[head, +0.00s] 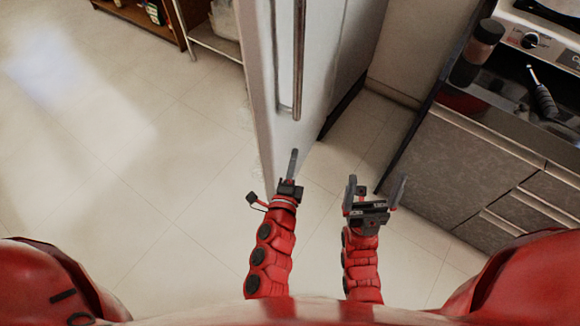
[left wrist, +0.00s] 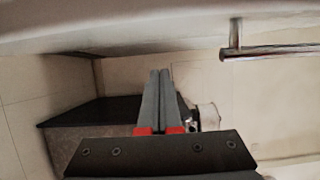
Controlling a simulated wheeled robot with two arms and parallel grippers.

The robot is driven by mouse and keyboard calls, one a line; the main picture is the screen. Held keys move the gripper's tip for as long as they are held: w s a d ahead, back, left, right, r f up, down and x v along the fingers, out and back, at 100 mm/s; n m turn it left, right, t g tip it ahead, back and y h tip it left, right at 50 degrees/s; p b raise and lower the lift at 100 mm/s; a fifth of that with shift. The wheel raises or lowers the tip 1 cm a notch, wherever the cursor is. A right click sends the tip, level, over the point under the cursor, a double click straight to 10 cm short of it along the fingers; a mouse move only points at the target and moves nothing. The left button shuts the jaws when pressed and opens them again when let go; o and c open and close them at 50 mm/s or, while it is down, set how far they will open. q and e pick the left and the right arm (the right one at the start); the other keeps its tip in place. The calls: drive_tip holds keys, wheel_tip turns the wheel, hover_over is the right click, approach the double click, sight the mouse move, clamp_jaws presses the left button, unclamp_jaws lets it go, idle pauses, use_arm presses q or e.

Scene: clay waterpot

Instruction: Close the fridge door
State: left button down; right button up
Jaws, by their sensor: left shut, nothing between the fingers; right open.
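The pale fridge door (head: 275,120) stands upright ahead of me in the head view, with a long metal handle (head: 298,60) on its face. I cannot tell how far open the door is. My left gripper (head: 294,152) is shut and empty, in front of the door's lower part, below the handle. Whether it touches the door is unclear. In the left wrist view its closed fingers (left wrist: 160,72) point toward the pale door surface (left wrist: 150,30), and the handle (left wrist: 270,52) is at the right. My right gripper (head: 376,190) is open and empty, to the right of the left one.
A grey cabinet (head: 460,165) with a dark counter and a stove (head: 545,35) stands at the right. A dark jar (head: 478,52) is on the counter. A wooden shelf (head: 150,15) is at the top left. Tiled floor (head: 130,160) is clear at the left.

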sight(283, 136)
use_arm(q)
drive_tip(key=w+a+p, duration=0.1)
drive_tip(key=w+a, duration=0.1)
drive_tip(key=w, duration=0.4)
drive_tip(key=shift+w+a+p, duration=0.2)
drive_tip(key=shift+w+p, duration=0.1)
drive_tip(key=shift+p, duration=0.05)
drive_tip(key=shift+w+a+r+m+h+p, duration=0.1)
drive_tip(key=shift+w+m+h+p, duration=0.25)
drive_tip(key=shift+h, duration=0.25)
drive_tip(key=shift+w+a+m+h+p, duration=0.1)
drive_tip(key=shift+w+m+h+p, duration=0.2)
drive_tip(key=shift+h, duration=0.3)
